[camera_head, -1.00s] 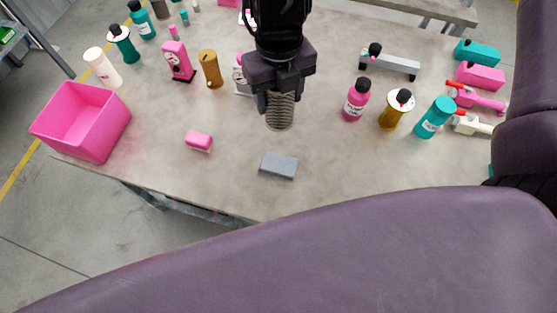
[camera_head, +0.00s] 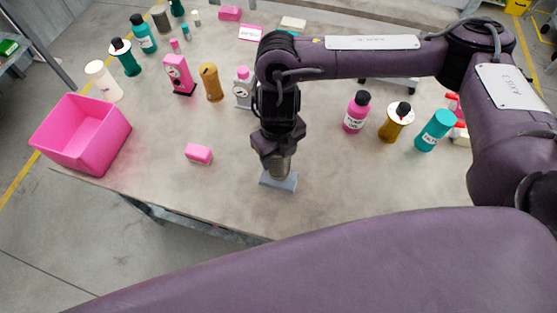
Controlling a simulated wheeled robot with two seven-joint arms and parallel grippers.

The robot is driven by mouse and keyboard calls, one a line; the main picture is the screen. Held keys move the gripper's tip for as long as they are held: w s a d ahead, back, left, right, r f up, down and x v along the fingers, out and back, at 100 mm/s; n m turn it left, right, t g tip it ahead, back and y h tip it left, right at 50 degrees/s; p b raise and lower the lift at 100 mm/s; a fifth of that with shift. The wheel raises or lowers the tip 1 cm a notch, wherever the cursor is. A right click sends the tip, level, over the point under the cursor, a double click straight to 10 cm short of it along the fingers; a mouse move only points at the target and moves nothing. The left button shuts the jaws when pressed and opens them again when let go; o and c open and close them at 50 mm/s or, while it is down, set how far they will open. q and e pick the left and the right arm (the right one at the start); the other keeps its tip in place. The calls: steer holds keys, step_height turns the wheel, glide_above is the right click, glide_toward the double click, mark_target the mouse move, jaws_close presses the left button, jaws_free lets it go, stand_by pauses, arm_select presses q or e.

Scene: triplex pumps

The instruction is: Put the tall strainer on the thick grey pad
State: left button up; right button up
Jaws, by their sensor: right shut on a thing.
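The tall strainer (camera_head: 280,166) is a brownish, ridged cylinder, upright in the jaws of my right gripper (camera_head: 279,150). My right gripper is shut on its upper part and points down. The strainer's lower end is over the thick grey pad (camera_head: 279,184) and appears to touch it or be just above it; I cannot tell which. The pad is a flat grey block near the table's front edge, partly hidden by the strainer. My left gripper is not in view.
A pink sponge-like block (camera_head: 199,153) lies left of the pad, and a pink bin (camera_head: 84,133) stands at the table's left edge. Pink (camera_head: 356,112), amber (camera_head: 396,121) and teal (camera_head: 435,131) bottles stand to the right. The table (camera_head: 335,165) around the pad is clear.

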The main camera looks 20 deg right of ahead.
steer(key=shift+f, duration=2.15)
steer(key=o, duration=1)
step_height(320, 180, up, 12)
steer(key=shift+r, duration=0.2)
steer(key=shift+f, duration=0.1)
